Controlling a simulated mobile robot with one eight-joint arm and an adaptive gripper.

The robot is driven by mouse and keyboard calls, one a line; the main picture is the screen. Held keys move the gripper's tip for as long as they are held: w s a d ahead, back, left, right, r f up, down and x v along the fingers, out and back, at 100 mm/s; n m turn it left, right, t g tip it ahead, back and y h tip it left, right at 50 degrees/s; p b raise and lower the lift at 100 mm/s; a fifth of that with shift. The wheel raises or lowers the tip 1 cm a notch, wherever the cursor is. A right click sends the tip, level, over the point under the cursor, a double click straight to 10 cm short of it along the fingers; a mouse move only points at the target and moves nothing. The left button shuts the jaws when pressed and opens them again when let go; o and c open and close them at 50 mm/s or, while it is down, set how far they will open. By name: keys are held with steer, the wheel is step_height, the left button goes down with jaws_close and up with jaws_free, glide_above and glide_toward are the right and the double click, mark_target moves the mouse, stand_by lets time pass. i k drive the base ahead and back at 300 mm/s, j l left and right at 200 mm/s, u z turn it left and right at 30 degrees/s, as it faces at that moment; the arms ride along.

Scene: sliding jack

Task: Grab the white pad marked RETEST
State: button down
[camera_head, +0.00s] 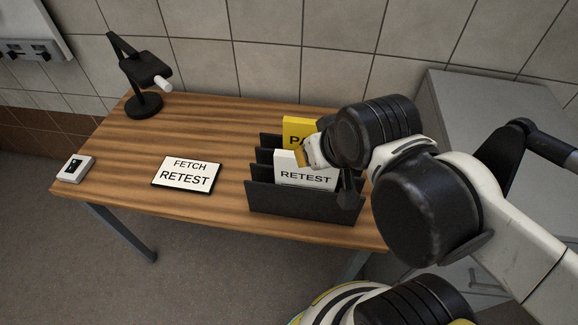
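The white pad marked RETEST (303,178) stands upright in the front slot of a black rack (305,204) on the wooden table. Its lower part is hidden by the rack's front wall. My gripper (345,188) is beside the pad's right end, pointing down, and is mostly hidden behind my own arm links. Only a dark finger part shows, so I cannot tell whether it is open or shut, or whether it touches the pad.
A yellow pad (297,129) stands behind in the rack. A sign reading FETCH RETEST (187,174) lies left of the rack. A black lamp (143,80) and a small white box (76,168) are further left. A grey cabinet (480,100) stands right. The table's left half is mostly clear.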

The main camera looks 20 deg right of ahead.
mark_target(305, 185)
steer(key=k+l+z, duration=0.2)
steer(key=z, duration=0.2)
steer(key=k+l+z, duration=0.25)
steer(key=z, duration=0.2)
